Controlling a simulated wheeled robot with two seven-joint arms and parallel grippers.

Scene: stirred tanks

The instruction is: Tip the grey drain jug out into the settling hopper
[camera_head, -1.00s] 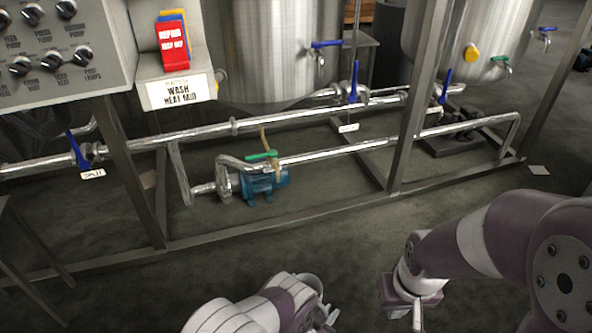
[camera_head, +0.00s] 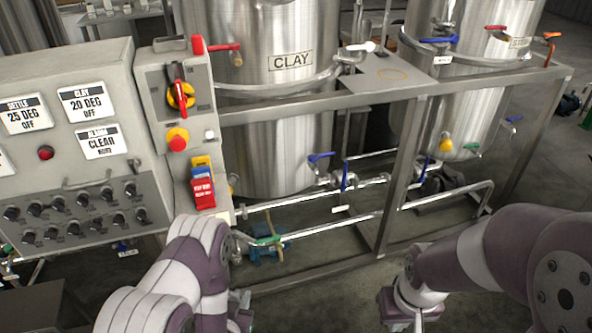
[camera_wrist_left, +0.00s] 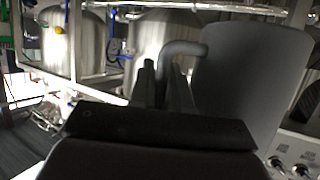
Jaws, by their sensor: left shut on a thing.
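The grey drain jug (camera_wrist_left: 245,80) fills the right middle of the left wrist view, its curved handle (camera_wrist_left: 182,48) reaching left to my fingers. My left gripper (camera_wrist_left: 163,80) is shut on this handle. The jug looks roughly upright there; its inside and contents are hidden. In the head view my left forearm covers the jug and most of the left gripper. My right gripper (camera_head: 408,312) hangs at the bottom edge, apart from the jug, its fingertips unclear. I cannot make out the settling hopper for sure in either view.
A steel tank marked CLAY (camera_head: 290,63) and a second steel tank (camera_head: 478,80) stand behind a metal frame (camera_head: 400,170) with pipes and valves. A control panel (camera_head: 80,130) with knobs stands at the left, close to my left arm. Open floor (camera_head: 350,290) shows in front.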

